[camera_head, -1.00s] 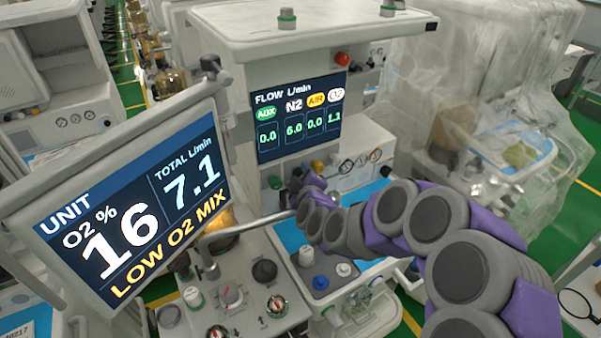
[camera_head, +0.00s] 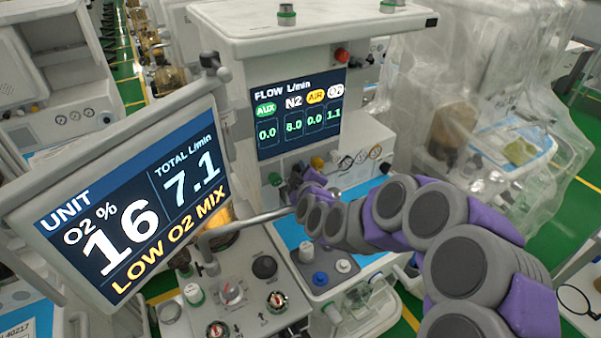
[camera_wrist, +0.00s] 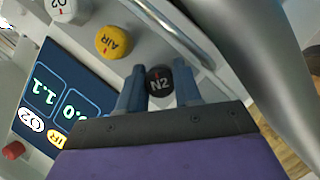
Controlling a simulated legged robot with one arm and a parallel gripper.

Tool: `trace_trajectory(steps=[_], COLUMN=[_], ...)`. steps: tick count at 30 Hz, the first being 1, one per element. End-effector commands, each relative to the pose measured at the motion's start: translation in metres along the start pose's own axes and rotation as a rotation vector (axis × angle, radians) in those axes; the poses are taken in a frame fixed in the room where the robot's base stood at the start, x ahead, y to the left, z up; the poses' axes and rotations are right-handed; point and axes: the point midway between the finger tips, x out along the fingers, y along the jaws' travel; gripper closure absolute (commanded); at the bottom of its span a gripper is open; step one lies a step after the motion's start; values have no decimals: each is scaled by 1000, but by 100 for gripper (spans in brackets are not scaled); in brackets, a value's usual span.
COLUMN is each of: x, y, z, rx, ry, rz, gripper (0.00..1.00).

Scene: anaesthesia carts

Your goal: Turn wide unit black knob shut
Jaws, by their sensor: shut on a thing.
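The black N2 knob (camera_wrist: 160,81) shows in the wrist view, between the two blue fingers of my gripper (camera_wrist: 159,88). The fingers stand on either side of it and are shut on it. Its face bears a white N2 label and a short red mark. In the head view my gripper (camera_head: 297,178) is at the row of knobs below the flow screen (camera_head: 297,115), and it hides the black knob there. The flow screen shows an N2 column, and its reading is not sharp.
A yellow AIR knob (camera_wrist: 113,42) and a white O2 knob (camera_wrist: 61,8) sit beside the black knob. A metal rail (camera_wrist: 175,32) runs close by. The unit screen (camera_head: 133,205) on the left reads 16 and LOW O2 MIX.

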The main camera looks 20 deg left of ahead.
Motion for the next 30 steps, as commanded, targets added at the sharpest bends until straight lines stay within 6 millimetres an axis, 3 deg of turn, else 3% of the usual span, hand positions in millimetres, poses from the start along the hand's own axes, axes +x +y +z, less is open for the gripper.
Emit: trace_trajectory(steps=[8, 30], x=[0, 1], y=[-2, -2], z=[0, 1], rx=[146, 764], ry=[-2, -3], rz=[-68, -322], gripper=[97, 97])
